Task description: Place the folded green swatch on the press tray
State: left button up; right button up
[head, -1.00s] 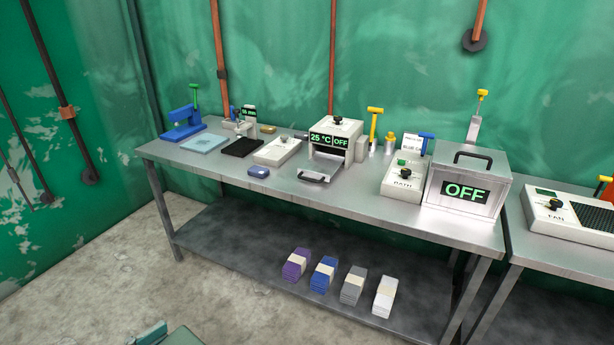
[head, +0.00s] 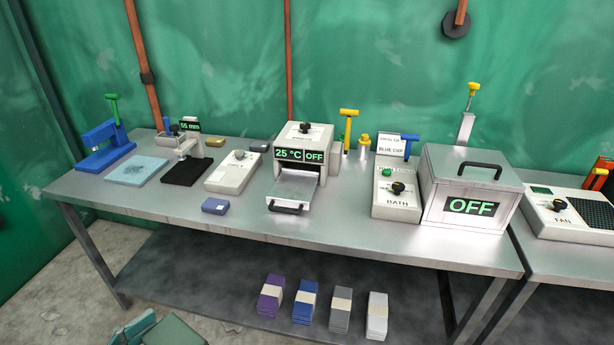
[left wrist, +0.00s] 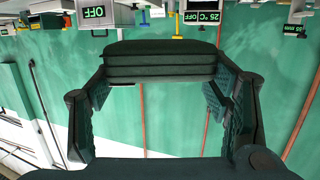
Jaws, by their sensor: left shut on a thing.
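The press tray (head: 296,186) is a flat silver plate with a dark front handle. It sticks out from the front of the white press (head: 304,137), whose display reads 25 °C and OFF. My left gripper (left wrist: 159,80) is shut on the folded green swatch (left wrist: 160,61), a dark green layered stack between its fingers in the left wrist view. In the head view this gripper shows only partly at the bottom left, low in front of the bench and well apart from the tray. My right gripper is not in view.
A blue-grey block (head: 215,206) lies on the steel bench (head: 330,229) left of the tray. The bath unit (head: 397,190) and a lidded metal box marked OFF (head: 470,188) stand to the right. Several banded swatch stacks sit on the lower shelf (head: 210,290).

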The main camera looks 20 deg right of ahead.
aim_at(293, 191)
jog(key=z, duration=0.9)
jog(key=i, duration=0.85)
jog(key=z, duration=0.95)
